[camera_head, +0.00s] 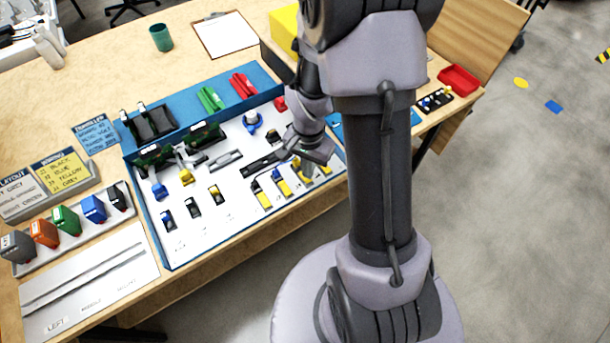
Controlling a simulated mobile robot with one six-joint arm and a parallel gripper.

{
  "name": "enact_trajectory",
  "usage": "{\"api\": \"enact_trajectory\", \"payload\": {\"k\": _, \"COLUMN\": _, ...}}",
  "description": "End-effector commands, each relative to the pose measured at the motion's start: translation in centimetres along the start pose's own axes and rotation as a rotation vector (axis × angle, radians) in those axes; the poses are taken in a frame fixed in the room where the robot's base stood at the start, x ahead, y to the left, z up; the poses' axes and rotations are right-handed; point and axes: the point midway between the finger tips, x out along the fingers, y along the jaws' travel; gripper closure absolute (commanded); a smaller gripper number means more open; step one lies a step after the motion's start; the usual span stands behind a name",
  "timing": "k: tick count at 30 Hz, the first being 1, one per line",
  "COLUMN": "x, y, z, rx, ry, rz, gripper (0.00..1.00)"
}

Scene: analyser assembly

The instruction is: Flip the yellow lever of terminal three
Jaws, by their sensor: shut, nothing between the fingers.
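A white analyser panel (235,232) with a blue rim lies on the wooden table. Along its front right stands a row of yellow levers: one at the left (263,199), one beside it (282,187), and others partly hidden near my wrist. Several have blue or black parts. The terminal numbers are too small to read, so I cannot tell which is terminal three. My gripper (256,167) is above the panel, just behind and left of the yellow row. Its dark fingers are shut and empty. I cannot tell whether they touch anything.
Coloured blocks (67,219) stand on a rack at the left. A red tray (459,79) and a small black switch strip (434,101) lie at the right.

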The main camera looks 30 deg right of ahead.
Motion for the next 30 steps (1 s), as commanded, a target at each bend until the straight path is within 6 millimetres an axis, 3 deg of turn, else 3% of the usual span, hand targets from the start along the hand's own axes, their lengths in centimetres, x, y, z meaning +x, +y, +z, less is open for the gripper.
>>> {"api": "enact_trajectory", "payload": {"k": 30, "x": 0.85, "y": 0.00, "z": 0.00, "rx": 0.000, "ry": 0.000, "rz": 0.000, "gripper": 1.00}}
